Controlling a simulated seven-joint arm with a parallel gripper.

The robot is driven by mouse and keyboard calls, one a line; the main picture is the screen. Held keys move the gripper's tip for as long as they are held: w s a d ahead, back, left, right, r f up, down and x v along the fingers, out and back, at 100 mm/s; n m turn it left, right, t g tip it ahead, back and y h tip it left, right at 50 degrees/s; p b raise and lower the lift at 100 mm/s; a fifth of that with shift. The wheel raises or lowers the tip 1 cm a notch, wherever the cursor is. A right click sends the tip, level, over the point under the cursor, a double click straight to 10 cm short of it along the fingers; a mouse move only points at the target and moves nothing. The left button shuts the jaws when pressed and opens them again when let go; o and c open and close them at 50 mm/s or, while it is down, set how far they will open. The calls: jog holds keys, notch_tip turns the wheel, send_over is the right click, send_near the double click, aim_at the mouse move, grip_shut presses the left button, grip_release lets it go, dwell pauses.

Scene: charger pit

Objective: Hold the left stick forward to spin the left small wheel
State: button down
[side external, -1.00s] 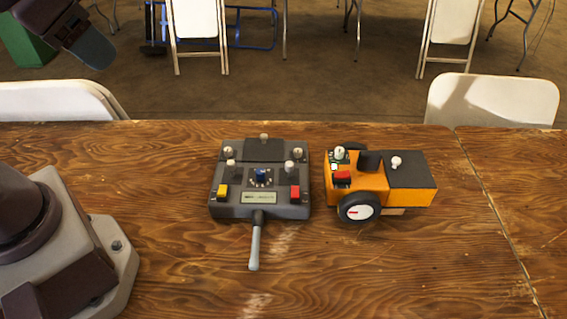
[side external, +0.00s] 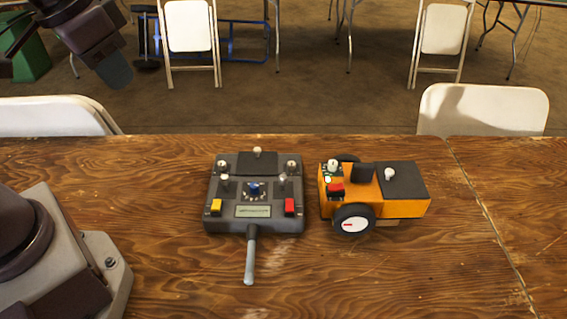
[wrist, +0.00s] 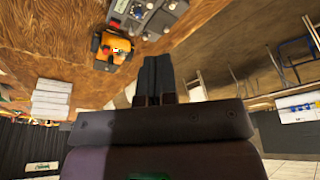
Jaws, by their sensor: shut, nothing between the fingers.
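The grey controller (side external: 228,238) lies on the wooden table, with a grey rod pointing to the camera. Its left stick (side external: 224,184) and right stick (side external: 283,183) have pale caps and look about upright. Right of it stands the orange vehicle (side external: 398,208). Its near wheel (side external: 355,219) is black with a white hub and red mark; a far wheel is mostly hidden. My gripper (side external: 119,78) is at the top left, high and well apart from both. In the wrist view my gripper (wrist: 159,62) is shut and empty; the controller (wrist: 147,18) and vehicle (wrist: 113,47) show beyond it.
The table (side external: 400,280) is clear around the controller and vehicle. A seam runs down its right side. White folding chairs (side external: 485,105) stand behind its far edge.

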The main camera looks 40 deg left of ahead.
aim_at(283, 184)
jog(key=w+d+f+n+g+h, duration=0.1)
jog(key=w+f+n+g, duration=0.1)
jog(key=w+f+n, duration=0.3)
jog(key=w+d+f+n+g+h, duration=0.1)
jog(key=w+f+n, duration=0.4)
jog(key=w+n, duration=0.8)
jog(key=w+d+f+n+g+h, duration=0.1)
jog(key=w+d+f+n+g, duration=0.1)
jog(key=w+f+n, duration=0.4)
jog(key=shift+w+n+g, duration=0.8)
jog(key=shift+w+n, duration=0.7)
jog(key=shift+w, duration=0.35)
jog(key=shift+d+f, duration=0.1)
jog(key=x, duration=1)
jog(key=shift+s+f, duration=0.1)
jog(key=shift+f, duration=0.05)
jog(key=shift+s+d+r, duration=0.25)
jog(key=shift+s+d, duration=0.55)
jog(key=shift+d, duration=0.1)
jog(key=shift+s+d, duration=0.5)
